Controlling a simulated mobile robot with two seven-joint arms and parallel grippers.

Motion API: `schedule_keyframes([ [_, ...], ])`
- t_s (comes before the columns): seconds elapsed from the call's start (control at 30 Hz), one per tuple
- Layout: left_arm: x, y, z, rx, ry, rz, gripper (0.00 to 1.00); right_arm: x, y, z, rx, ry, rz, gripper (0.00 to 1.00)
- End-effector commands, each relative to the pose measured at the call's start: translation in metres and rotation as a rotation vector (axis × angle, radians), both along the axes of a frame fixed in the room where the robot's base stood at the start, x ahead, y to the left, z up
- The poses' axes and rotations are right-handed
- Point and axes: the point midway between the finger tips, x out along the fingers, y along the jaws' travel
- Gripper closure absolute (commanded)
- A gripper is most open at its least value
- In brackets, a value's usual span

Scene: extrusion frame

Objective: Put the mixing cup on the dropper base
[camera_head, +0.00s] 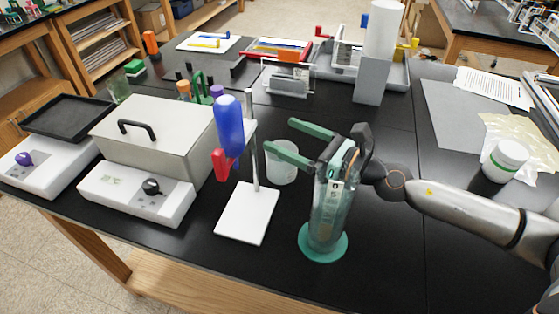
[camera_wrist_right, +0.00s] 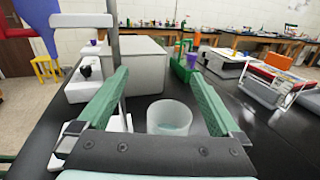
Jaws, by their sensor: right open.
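The mixing cup (camera_head: 282,168) is a clear, frosted cup standing upright on the black table, just right of the dropper stand. The dropper base (camera_head: 247,213) is a flat white plate with a metal post, carrying a blue bulb (camera_head: 229,124) and a red valve (camera_head: 222,164); no cup stands on it. My right gripper (camera_head: 280,135) has two green fingers spread apart, pointing left at the cup's upper area, empty. In the right wrist view the cup (camera_wrist_right: 170,117) shows between the fingers, apart from both. The left gripper is not in view.
A tall clear cylinder with a green foot (camera_head: 323,242) stands in front of my right gripper and close to it. A grey box (camera_head: 160,130) and a white heater unit (camera_head: 135,192) are left of the stand.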

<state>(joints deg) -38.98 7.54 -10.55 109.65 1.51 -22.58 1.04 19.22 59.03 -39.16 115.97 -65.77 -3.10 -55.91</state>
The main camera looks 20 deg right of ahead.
Motion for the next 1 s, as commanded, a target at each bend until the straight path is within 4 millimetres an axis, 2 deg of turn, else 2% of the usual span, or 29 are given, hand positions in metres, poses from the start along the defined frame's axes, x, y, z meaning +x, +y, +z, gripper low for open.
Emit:
schedule_keyframes([
  [0.1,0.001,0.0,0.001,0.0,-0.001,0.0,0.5,-0.002,-0.011,-0.013,-0.02,-0.005,-0.068,0.0],
  [0.27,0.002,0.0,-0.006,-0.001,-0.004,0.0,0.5,-0.002,-0.017,-0.029,-0.029,-0.005,-0.103,0.0],
  [0.57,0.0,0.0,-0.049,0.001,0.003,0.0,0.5,-0.002,-0.017,-0.086,-0.029,-0.006,-0.101,0.0],
  [0.7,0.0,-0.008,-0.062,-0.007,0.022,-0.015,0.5,-0.002,-0.017,-0.105,-0.029,-0.006,-0.102,0.0],
  [0.8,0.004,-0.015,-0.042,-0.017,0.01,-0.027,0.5,0.007,-0.012,-0.095,-0.027,-0.009,-0.102,0.0],
  [1.0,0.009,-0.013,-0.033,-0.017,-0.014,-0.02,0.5,0.016,-0.006,-0.096,-0.028,-0.008,-0.101,0.0],
])
